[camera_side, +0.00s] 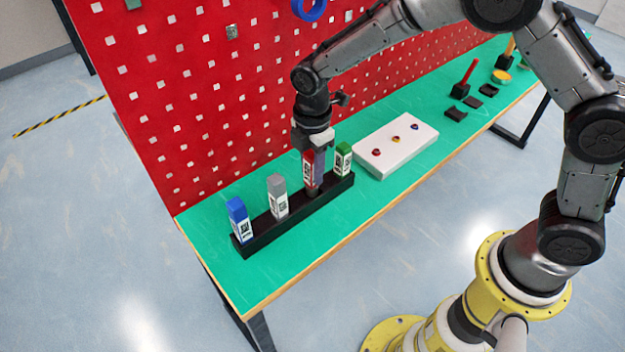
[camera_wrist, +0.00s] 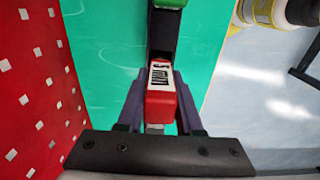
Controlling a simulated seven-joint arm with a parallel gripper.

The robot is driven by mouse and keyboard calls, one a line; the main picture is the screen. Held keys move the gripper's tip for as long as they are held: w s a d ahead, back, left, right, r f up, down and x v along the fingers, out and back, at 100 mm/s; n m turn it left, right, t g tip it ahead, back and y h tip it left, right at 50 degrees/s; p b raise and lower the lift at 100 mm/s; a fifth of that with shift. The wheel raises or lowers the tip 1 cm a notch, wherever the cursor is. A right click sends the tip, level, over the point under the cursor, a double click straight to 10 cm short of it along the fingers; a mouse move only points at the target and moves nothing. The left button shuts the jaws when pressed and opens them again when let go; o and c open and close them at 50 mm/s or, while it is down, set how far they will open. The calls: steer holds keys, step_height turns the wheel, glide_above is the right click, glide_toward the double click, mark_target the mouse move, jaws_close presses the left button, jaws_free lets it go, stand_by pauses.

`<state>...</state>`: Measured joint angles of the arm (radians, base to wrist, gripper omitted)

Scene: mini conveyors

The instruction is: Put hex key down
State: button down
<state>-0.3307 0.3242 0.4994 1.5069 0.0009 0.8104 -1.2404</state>
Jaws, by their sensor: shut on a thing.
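My gripper (camera_side: 314,180) points down over the black rack (camera_side: 262,232) and is shut on the red hex key block (camera_side: 308,167). The red block has a white label with black marks. In the wrist view the red hex key block (camera_wrist: 161,100) sits between the dark fingers of my gripper (camera_wrist: 160,92). The block is upright, in line with the rack, between the grey and green blocks. Its lower end is at the rack, but I cannot tell whether it rests in a slot.
The rack also holds a blue block (camera_side: 238,219), a grey block (camera_side: 277,196) and a green block (camera_side: 343,158). A white board (camera_side: 398,150) with coloured knobs lies to the right on the green table (camera_side: 255,285). A red pegboard (camera_side: 190,100) stands behind.

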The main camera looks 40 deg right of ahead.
steer(key=shift+f, duration=1.55)
steer(key=shift+f, duration=0.1)
steer(key=c, duration=0.6)
jaws_free()
steer(key=shift+o, duration=0.2)
step_height(320, 180, up, 12)
steer(key=shift+r, duration=0.15)
